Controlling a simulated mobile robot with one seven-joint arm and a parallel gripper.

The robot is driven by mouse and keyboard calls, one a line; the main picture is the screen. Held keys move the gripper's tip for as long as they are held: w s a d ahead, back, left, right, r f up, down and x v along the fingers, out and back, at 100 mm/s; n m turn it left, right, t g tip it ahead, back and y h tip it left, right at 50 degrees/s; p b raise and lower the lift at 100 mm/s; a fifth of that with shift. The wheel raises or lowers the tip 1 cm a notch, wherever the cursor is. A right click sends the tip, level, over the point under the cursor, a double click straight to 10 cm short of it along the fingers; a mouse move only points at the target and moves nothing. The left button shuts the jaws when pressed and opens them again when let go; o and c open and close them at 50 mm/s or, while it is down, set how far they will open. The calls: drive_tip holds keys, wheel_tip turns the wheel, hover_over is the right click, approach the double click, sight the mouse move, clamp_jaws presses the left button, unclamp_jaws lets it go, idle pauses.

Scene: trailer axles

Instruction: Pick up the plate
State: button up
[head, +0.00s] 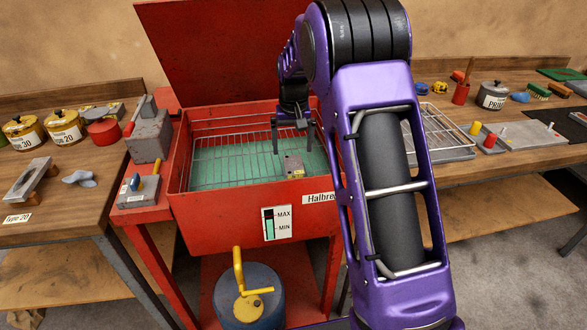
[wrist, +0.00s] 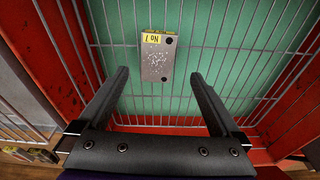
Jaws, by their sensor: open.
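In the head view the plate (head: 293,166) lies on the wire basket inside the red tank, over green liquid. My gripper (head: 292,152) is above the tank, pointing down, near the plate. In the wrist view my gripper (wrist: 158,82) has its two dark fingers spread wide and empty. The plate lies beyond the fingertips, between their lines, and apart from them. Nothing hides it in the wrist view.
The red tank (head: 240,222) has upright walls and a raised lid (head: 215,50) behind. A wire basket (head: 225,165) lines it. A grey box with a lever (head: 148,135) stands on the left ledge. A blue drum (head: 250,298) stands below. Benches with pots and tools flank the tank.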

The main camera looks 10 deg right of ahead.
sight(293, 164)
drive_tip(key=f, duration=0.4)
drive_tip(key=w+f+b, duration=0.1)
drive_tip(key=f, duration=0.1)
drive_tip(key=shift+d+f, duration=0.15)
drive_tip(key=shift+d, duration=0.1)
clamp_jaws()
idle(0.3)
